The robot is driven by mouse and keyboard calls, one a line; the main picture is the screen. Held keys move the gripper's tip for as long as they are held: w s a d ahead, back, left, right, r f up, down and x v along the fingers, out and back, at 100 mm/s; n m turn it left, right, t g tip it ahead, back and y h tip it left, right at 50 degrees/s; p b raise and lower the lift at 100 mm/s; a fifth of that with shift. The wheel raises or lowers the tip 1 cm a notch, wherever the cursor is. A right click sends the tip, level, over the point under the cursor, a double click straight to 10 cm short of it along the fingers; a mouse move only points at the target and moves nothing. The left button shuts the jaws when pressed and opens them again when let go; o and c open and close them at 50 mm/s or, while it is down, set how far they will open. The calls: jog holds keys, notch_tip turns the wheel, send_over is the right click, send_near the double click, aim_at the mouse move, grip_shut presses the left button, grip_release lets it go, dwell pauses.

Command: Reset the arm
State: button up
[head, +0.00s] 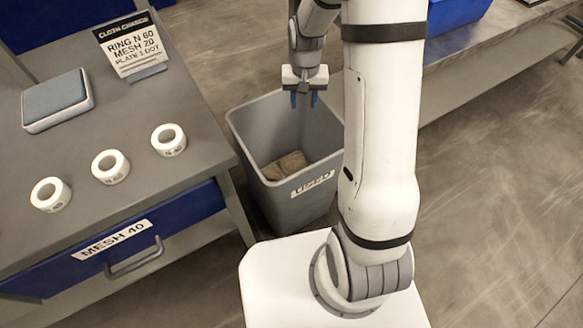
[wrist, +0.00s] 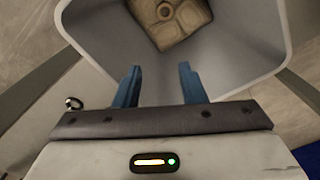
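My gripper (head: 304,98) points down above the grey bin labelled USED (head: 252,119). Its two blue fingers stand apart with nothing between them, as the wrist view (wrist: 160,88) also shows. In the wrist view the bin's rim (wrist: 268,75) surrounds the space ahead of the fingers. A brown, square, cloth-like piece (head: 287,165) lies at the bottom of the bin, below and apart from the fingers. It also shows in the wrist view (wrist: 172,18), cut off by the top edge. My arm rises from my white base and bends over towards the bin.
A grey workbench (head: 110,220) at left carries three white rings, including one in the middle (head: 110,166), a grey pad (head: 56,99) and a sign (head: 132,45). Its blue drawer reads MESH 40 (head: 112,240). Another bench (head: 480,60) with a blue container (head: 452,10) stands behind. Floor at right is clear.

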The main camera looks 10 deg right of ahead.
jog(key=shift+r, duration=0.1)
jog(key=s+r+t+p, duration=0.1)
jog(key=s+r+p, duration=0.5)
jog(key=r, duration=0.5)
jog(key=s+r+n+p, duration=0.1)
jog(key=s+r+p, duration=0.5)
jog(key=r, duration=0.6)
jog(key=s+a+r+n+t+p, duration=0.1)
jog(key=s+r+p, duration=0.4)
jog(key=s+r, duration=0.4)
notch_tip(320, 180, up, 3)
jog(key=shift+f+t+p, duration=0.1)
jog(key=shift+t+p, duration=0.2)
jog(key=shift+p, duration=0.1)
jog(key=shift+a, duration=0.1)
